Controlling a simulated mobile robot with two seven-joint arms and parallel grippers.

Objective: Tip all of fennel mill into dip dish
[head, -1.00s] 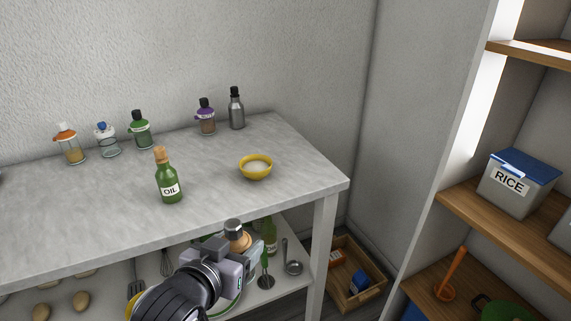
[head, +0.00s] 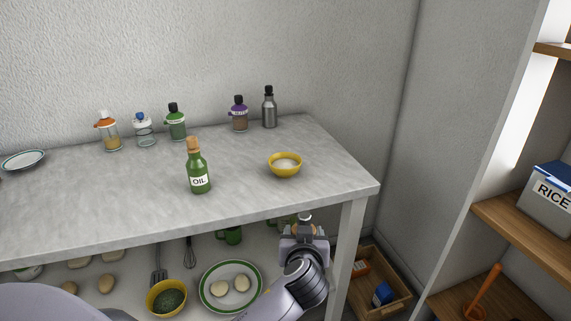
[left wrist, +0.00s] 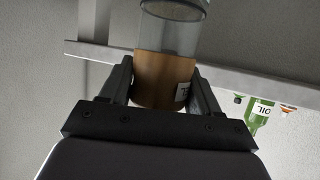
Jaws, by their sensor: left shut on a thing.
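My left gripper (head: 304,236) is shut on a mill with a grey metal cap, which I take to be the fennel mill (head: 305,217). In the left wrist view the mill (left wrist: 160,72) shows a clear glass part, a brown part and a partly hidden label between the fingers (left wrist: 160,88). The gripper is in front of the counter's front edge. A small yellow bowl with white inside, seemingly the dip dish (head: 285,168), stands upright on the counter, beyond the mill and apart from it. My right gripper is out of view.
A green oil bottle (head: 199,172) stands left of the bowl on the counter (head: 120,200). The lower shelf holds a plate (head: 215,303) and another yellow bowl (head: 155,308). The counter around the dish is clear.

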